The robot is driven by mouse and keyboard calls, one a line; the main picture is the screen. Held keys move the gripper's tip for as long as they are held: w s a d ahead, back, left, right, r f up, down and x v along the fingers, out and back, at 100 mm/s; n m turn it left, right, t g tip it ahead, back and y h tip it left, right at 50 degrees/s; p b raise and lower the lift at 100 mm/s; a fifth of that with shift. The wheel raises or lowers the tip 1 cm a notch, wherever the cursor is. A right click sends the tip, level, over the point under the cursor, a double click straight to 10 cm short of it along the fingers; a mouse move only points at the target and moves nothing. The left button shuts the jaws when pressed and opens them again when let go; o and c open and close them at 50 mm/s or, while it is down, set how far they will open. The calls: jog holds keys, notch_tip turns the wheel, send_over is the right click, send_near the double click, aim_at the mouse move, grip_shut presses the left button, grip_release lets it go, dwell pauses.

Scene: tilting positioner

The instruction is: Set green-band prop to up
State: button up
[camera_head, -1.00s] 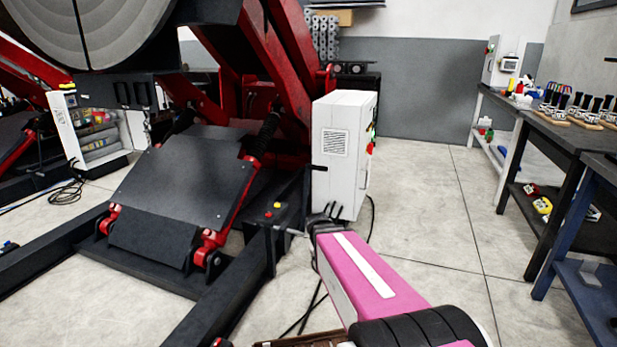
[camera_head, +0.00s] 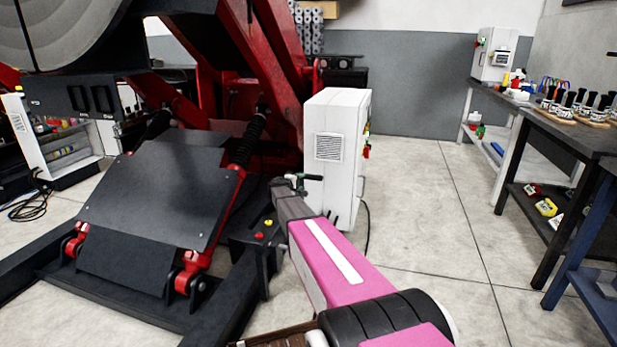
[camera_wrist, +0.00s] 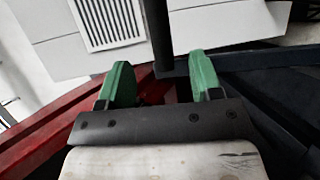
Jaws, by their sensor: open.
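My gripper (camera_head: 301,181) is open, in front of the machine's frame and just left of the white cabinet. Its two green fingers also show in the wrist view (camera_wrist: 158,72), spread apart. A thin dark bar (camera_wrist: 157,28) stands upright in the wrist view, in line with the gap between the fingers. Its lower end meets a dark block (camera_wrist: 172,68). I cannot tell whether the bar is between the fingers or beyond them. I cannot make out a green band on any prop, and my gripper covers part of this spot in the head view.
The white cabinet (camera_head: 336,150) with a vent stands close behind the gripper. A tilted dark plate (camera_head: 160,195) on red hinges and a dark post with red and yellow buttons (camera_head: 262,236) are to the left. Benches (camera_head: 570,140) stand at right. The floor between is clear.

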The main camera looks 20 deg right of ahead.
aim_at(311, 178)
jog(key=x, duration=1.1)
jog(key=shift+w+r, duration=0.1)
jog(key=shift+r, duration=0.05)
